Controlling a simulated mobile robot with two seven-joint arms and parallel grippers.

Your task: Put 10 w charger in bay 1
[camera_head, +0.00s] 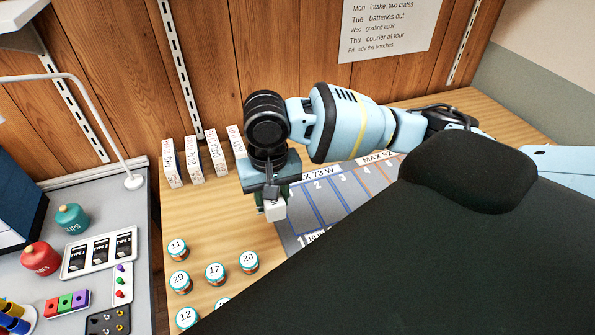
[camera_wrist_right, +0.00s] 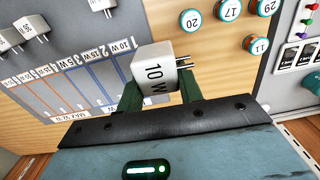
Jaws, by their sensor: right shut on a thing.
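My right gripper (camera_head: 273,192) is shut on the 10 W charger (camera_head: 275,211), a small white block. In the right wrist view, the charger (camera_wrist_right: 153,73) shows its "10 W" face and metal prongs pointing right, between the dark green fingers. It is at the left edge of the grey bay mat (camera_head: 292,239) in the head view; its height above the surface is hard to tell. The mat has blue and orange divider lines and numbered bays. The bay by the 10 W label (camera_wrist_right: 122,45) lies beside the charger in the wrist view. My left gripper is not in view.
Several numbered round jars (camera_head: 215,273) stand on the wooden table at the front left. Several upright labelled boxes (camera_head: 193,160) line the back. Other white chargers (camera_wrist_right: 75,27) lie beyond the mat's label strip. A grey side bench (camera_head: 95,293) holds coloured parts.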

